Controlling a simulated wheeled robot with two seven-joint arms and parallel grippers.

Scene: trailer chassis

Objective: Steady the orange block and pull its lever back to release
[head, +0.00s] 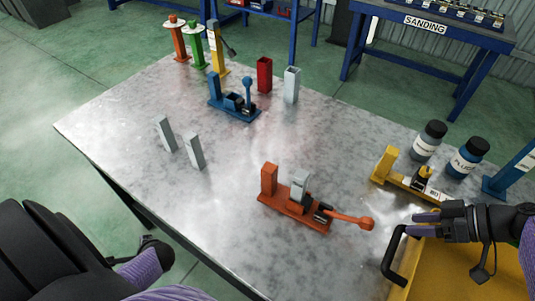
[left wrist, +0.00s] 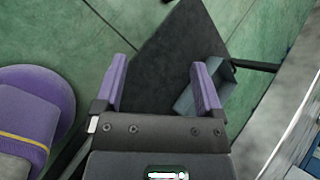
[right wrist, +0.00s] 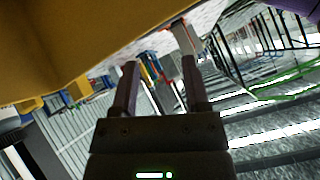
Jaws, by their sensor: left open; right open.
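The orange block (head: 269,180) stands upright on a flat orange base at the front middle of the metal table. A grey upright piece (head: 299,187) sits in the same base. Its orange lever (head: 348,219) lies low and points right, ending in a round knob. My right gripper (head: 418,224) is open, to the right of the knob and apart from it; its two fingers also show in the right wrist view (right wrist: 158,64). My left gripper (head: 140,266) is off the table's front-left edge; the left wrist view (left wrist: 160,64) shows it open, with no orange part in sight.
A yellow bin (head: 455,268) with a black handle (head: 392,252) lies under my right gripper. A yellow lever fixture (head: 408,183) and two bottles (head: 430,140) stand at the right. A blue lever fixture (head: 234,106) and grey posts (head: 194,150) stand farther back. The table's front-left is clear.

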